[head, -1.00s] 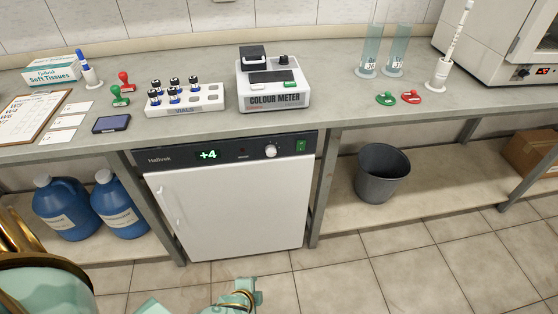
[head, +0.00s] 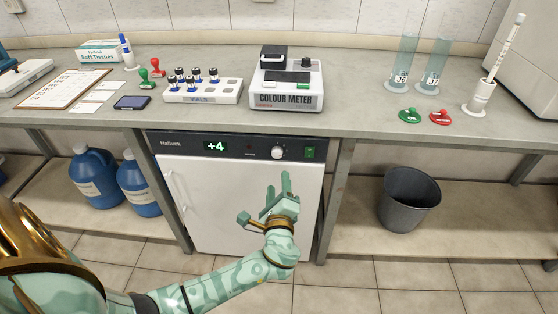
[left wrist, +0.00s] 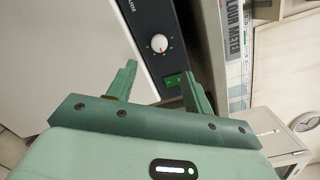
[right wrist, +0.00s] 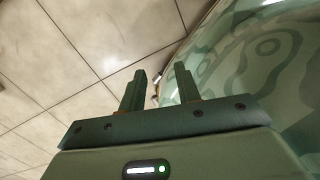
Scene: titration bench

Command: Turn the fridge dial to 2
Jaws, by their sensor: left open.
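The fridge (head: 235,200) stands under the bench with a white door and a dark top panel. Its display (head: 215,146) reads +4 in green. The white round dial (head: 278,153) sits right of the display, beside a green switch (head: 310,153). The dial also shows in the left wrist view (left wrist: 159,43), between and beyond the fingertips. My left gripper (head: 277,190) is open and empty in front of the door, below the dial and apart from it. My right gripper (right wrist: 160,80) shows only in the right wrist view, open and empty above the floor tiles.
The colour meter (head: 287,85) and a vial rack (head: 203,92) stand on the bench above the fridge. Blue jugs (head: 96,178) are on the shelf at left. A grey bin (head: 408,199) stands at right. The space before the fridge is otherwise clear.

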